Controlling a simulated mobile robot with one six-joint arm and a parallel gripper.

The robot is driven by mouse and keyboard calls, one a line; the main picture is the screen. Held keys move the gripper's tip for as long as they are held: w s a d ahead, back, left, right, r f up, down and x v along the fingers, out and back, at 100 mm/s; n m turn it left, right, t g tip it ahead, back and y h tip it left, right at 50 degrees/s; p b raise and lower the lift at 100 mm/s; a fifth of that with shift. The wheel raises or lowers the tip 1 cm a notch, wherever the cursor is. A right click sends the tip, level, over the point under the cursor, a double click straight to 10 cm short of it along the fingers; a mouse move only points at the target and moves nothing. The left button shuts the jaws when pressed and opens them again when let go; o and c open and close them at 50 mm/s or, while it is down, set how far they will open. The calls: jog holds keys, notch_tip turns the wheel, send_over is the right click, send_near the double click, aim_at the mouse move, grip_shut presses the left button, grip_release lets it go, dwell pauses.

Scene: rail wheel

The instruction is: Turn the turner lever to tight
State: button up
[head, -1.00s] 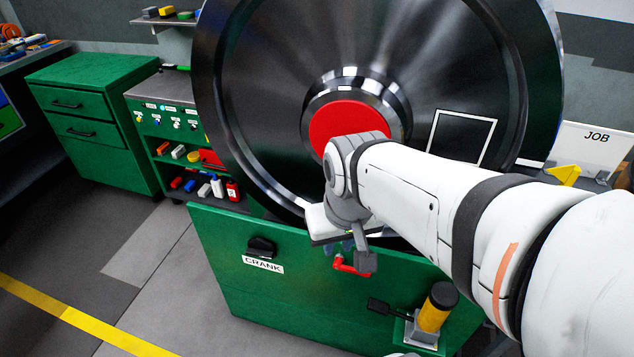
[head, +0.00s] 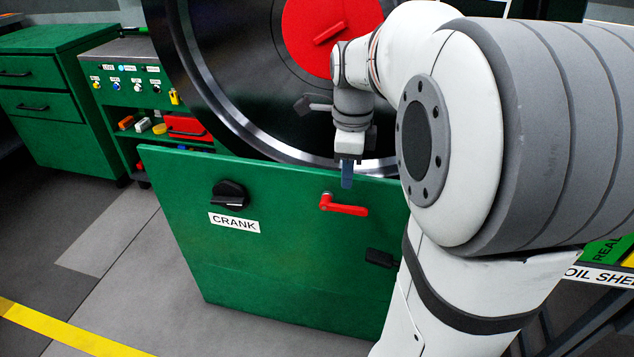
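A red lever (head: 345,206) is mounted on the front of the green panel (head: 290,265). Its pivot is at the left and its handle points right, nearly level. No tight marking can be read near it. My gripper (head: 347,180) points down just above the lever, close to the panel's top edge. Its blue-grey fingers are seen edge-on and appear apart from the lever in the picture. I cannot tell whether they are open or shut. Nothing is seen held in them.
A black knob (head: 230,194) sits above the CRANK label (head: 234,223), left of the lever. The large dark wheel (head: 235,110) with a red hub (head: 325,35) stands behind the panel. A black handle (head: 381,258) sticks out lower right. Floor in front is clear.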

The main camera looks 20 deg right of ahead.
aim_at(347, 206)
jog(key=shift+w+d+f+m, duration=0.2)
jog(key=shift+f+m, duration=0.2)
jog(key=shift+f, duration=0.15)
jog(key=shift+f+b, duration=0.25)
jog(key=shift+b, duration=0.05)
notch_tip(347, 206, down, 7)
jog(key=b, duration=0.3)
grip_shut()
